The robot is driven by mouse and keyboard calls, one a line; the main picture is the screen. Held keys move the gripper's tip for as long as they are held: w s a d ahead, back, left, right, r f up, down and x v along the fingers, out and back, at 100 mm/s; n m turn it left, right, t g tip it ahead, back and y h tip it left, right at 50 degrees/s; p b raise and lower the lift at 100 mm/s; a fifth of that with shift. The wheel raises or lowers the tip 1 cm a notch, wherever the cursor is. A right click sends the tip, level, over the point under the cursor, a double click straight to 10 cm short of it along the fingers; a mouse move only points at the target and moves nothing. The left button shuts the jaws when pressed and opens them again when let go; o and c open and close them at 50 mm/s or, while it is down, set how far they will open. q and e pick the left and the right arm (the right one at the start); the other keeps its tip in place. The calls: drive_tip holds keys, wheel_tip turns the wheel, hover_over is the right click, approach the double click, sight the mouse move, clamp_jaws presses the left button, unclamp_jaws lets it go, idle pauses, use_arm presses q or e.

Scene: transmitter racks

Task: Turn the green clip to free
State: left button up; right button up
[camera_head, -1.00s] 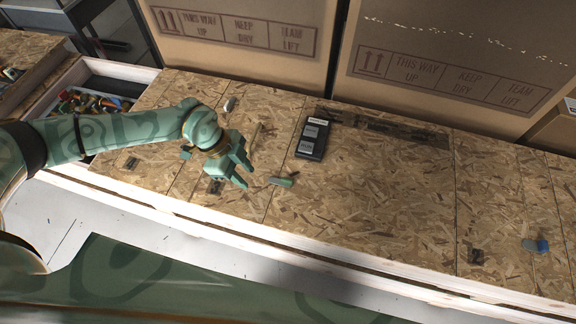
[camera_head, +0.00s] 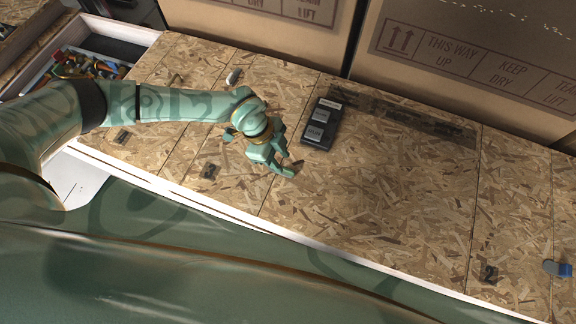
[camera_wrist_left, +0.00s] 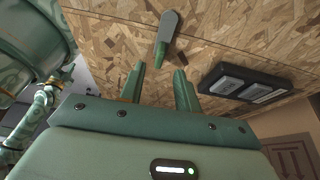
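The green clip (camera_wrist_left: 162,50) shows in the left wrist view as a slim piece with a green near part and a grey far part. It lies on the chipboard just beyond my left fingertips. My left gripper (camera_head: 289,165) is low over the board in the head view and largely covers the clip there. In the left wrist view the left gripper (camera_wrist_left: 157,72) has its two fingers apart, with nothing held between them. The near end of the clip lines up with the gap; I cannot tell whether they touch. My right gripper is not in view.
A blue piece (camera_head: 560,269) lies far right. Cardboard boxes (camera_head: 455,60) line the back. The board's right-middle is clear.

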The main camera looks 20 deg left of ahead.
sight(288, 169)
use_arm(q)
drive_tip(key=b+x, duration=0.1)
drive_tip(key=x, duration=0.4)
drive_tip(key=shift+f+b, duration=0.1)
drive_tip(key=shift+b, duration=0.3)
clamp_jaws()
